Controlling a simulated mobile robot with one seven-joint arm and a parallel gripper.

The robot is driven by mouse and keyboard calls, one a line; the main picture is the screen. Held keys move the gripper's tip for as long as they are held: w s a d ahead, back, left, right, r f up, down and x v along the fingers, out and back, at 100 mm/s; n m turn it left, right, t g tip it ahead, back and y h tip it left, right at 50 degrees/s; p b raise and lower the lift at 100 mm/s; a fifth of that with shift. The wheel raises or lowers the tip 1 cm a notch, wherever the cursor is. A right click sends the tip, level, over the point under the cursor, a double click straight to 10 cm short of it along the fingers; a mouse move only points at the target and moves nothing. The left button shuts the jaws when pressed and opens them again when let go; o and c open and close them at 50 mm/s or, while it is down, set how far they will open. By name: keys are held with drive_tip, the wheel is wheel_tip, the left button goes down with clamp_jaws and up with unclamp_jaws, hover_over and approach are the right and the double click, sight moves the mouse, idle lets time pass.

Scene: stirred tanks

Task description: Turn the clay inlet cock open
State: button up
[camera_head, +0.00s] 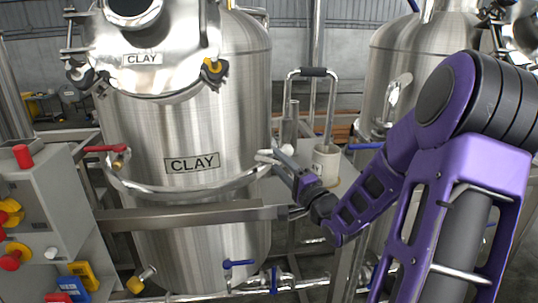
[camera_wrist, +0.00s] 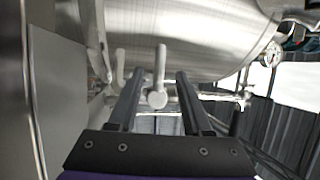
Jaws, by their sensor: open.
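The steel tank labelled CLAY (camera_head: 193,163) stands at the left centre of the head view, and its curved wall (camera_wrist: 180,40) fills the top of the wrist view. My gripper (camera_head: 270,158) is at the tank's right side, level with the lower label. In the wrist view my gripper (camera_wrist: 160,73) is open, with a pale grey lever (camera_wrist: 161,60) with a rounded end between its two fingers, apart from both. I cannot tell for sure that this lever is the clay inlet cock. Its mounting is hidden in the head view.
A red-handled cock (camera_head: 105,149) is on the tank's left. A blue-handled cock (camera_head: 238,264) is on the low pipe. A steel rail (camera_head: 185,216) crosses before the tank. A second tank (camera_head: 385,70) and a grey control box (camera_head: 40,200) flank it.

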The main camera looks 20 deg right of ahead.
sight(269, 152)
drive_tip(key=x, duration=0.5)
drive_tip(key=shift+w+r, duration=0.1)
drive_tip(key=shift+w, duration=0.25)
clamp_jaws()
idle(1.1)
